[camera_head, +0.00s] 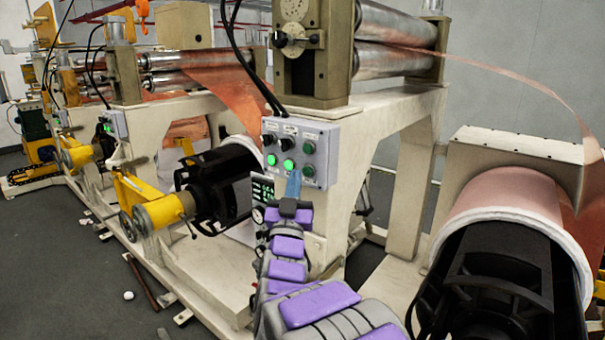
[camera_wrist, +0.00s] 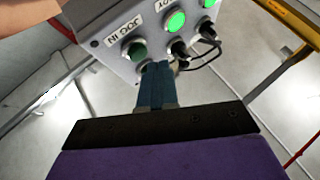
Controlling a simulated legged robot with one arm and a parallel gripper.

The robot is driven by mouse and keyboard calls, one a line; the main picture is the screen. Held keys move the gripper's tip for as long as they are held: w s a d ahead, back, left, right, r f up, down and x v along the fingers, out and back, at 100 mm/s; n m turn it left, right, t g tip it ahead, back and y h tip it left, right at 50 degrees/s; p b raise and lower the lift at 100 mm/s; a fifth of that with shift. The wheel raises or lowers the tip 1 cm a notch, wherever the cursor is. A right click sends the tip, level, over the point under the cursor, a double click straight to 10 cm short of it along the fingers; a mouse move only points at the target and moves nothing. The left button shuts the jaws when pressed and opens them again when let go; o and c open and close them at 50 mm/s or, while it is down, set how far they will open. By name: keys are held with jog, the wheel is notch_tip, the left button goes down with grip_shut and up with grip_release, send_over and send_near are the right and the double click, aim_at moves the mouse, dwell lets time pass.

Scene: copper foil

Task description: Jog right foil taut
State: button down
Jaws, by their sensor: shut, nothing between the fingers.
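A light grey control box (camera_head: 300,148) with several knobs and green buttons is fixed to the machine frame. It also shows in the wrist view (camera_wrist: 120,68), with a dark green button (camera_wrist: 135,50) by a "JOG IN" label and a lit green button (camera_wrist: 175,22). My gripper (camera_head: 294,182) is shut and empty, with its blue fingers at the box's lower edge; in the wrist view the fingertips (camera_wrist: 155,72) are just below the button row. I cannot tell whether they touch a button. The right copper foil (camera_head: 520,78) runs in a curved strip from the rollers (camera_head: 395,55) to the right roll (camera_head: 510,195).
A black-ended roll (camera_head: 215,185) on a yellow shaft holder (camera_head: 160,212) stands left of the box. A small screen and gauge (camera_head: 262,190) sit below the box. Black cables (camera_head: 250,70) hang above it. The grey floor at left has small debris (camera_head: 128,295).

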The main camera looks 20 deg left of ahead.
dwell(0.7)
jog(key=shift+d, duration=0.3)
jog(key=shift+w+a, duration=0.15)
jog(key=shift+w, duration=0.2)
dwell(0.5)
jog(key=shift+w+d, duration=0.3)
jog(key=shift+w, duration=0.15)
dwell(2.8)
jog(key=shift+s+a, duration=0.1)
jog(key=shift+s, duration=0.05)
jog(key=shift+s+a+r, duration=0.1)
jog(key=shift+s+r, duration=0.05)
jog(key=shift+s, duration=0.55)
